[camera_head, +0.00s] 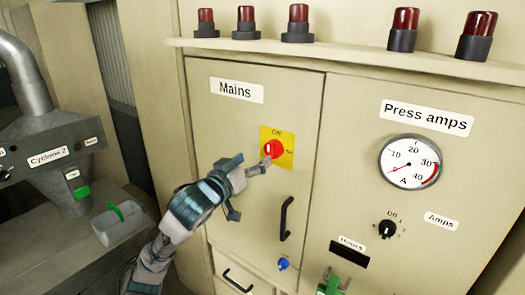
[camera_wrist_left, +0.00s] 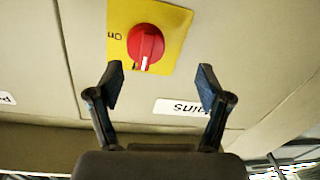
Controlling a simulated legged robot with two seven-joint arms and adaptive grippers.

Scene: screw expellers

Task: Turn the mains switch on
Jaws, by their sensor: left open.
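The mains switch is a red rotary knob (camera_head: 273,149) on a yellow plate (camera_head: 286,160), on the cabinet door under the "Mains" label (camera_head: 237,90). "Off" is printed above the knob and "On" to its right. In the left wrist view, which is upside down, the knob (camera_wrist_left: 146,43) has a white mark on the side toward the "Mains" label, the Off side. My left gripper (camera_head: 250,178) is open and empty, in front of the door just below and left of the knob. In the wrist view its fingertips (camera_wrist_left: 161,88) are spread apart, short of the knob. My right gripper is out of view.
A black door handle (camera_head: 285,218) and a blue knob (camera_head: 283,264) sit below the switch. A "Press amps" gauge (camera_head: 410,162) and an amps selector (camera_head: 386,229) are at right. Red lamps line the top ledge (camera_head: 345,54). The Cyclone 2 machine (camera_head: 55,150) stands at left.

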